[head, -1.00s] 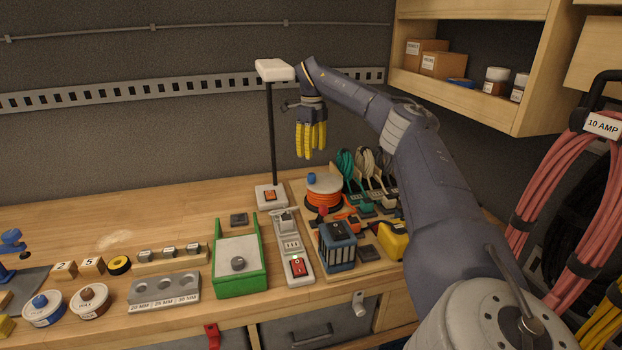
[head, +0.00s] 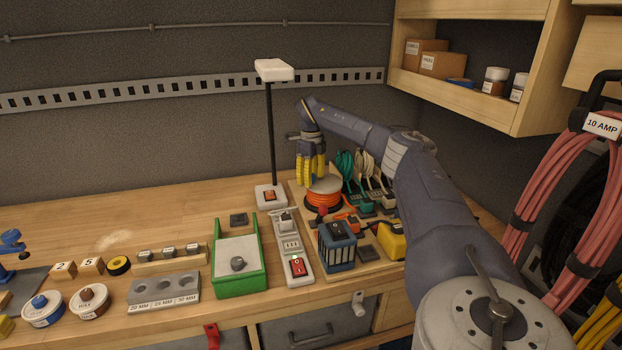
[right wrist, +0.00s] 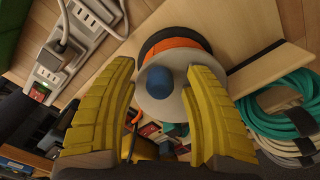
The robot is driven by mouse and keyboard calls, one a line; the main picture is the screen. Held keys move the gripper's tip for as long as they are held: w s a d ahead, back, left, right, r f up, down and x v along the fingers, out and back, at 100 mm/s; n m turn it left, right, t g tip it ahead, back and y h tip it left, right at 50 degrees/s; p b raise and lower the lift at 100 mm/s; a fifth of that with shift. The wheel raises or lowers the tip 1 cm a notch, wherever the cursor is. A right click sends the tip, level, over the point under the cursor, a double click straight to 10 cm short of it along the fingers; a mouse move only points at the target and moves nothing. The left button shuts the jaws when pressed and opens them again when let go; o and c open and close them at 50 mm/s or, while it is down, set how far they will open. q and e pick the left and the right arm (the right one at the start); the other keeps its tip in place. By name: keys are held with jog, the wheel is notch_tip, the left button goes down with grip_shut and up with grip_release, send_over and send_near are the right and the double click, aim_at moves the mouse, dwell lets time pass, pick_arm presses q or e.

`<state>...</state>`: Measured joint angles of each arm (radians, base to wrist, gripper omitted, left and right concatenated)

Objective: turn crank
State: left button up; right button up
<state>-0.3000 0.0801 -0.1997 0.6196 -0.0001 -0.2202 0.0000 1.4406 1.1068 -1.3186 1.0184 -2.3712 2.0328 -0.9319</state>
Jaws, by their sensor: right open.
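The cord reel (head: 325,201), wound with orange cord under a pale round top, stands on the wooden board at the back right of the bench. Its blue crank knob (right wrist: 158,82) shows in the right wrist view on the pale disc; in the head view it is hidden behind my fingers. My right gripper (head: 311,181) points down, low over the left side of the reel. In the right wrist view its yellow fingers (right wrist: 160,72) are spread with the knob between them. No grip on the knob shows. My left gripper is not in view.
A black lamp post (head: 272,135) stands just left of my right gripper. Coiled green cord (head: 345,163) and other cords hang right of the reel. A power strip (head: 291,245), a blue box (head: 337,246) and a yellow box (head: 393,240) lie in front.

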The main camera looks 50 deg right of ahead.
jog(key=shift+c, duration=0.4)
grip_shut()
jog(key=shift+w, duration=0.1)
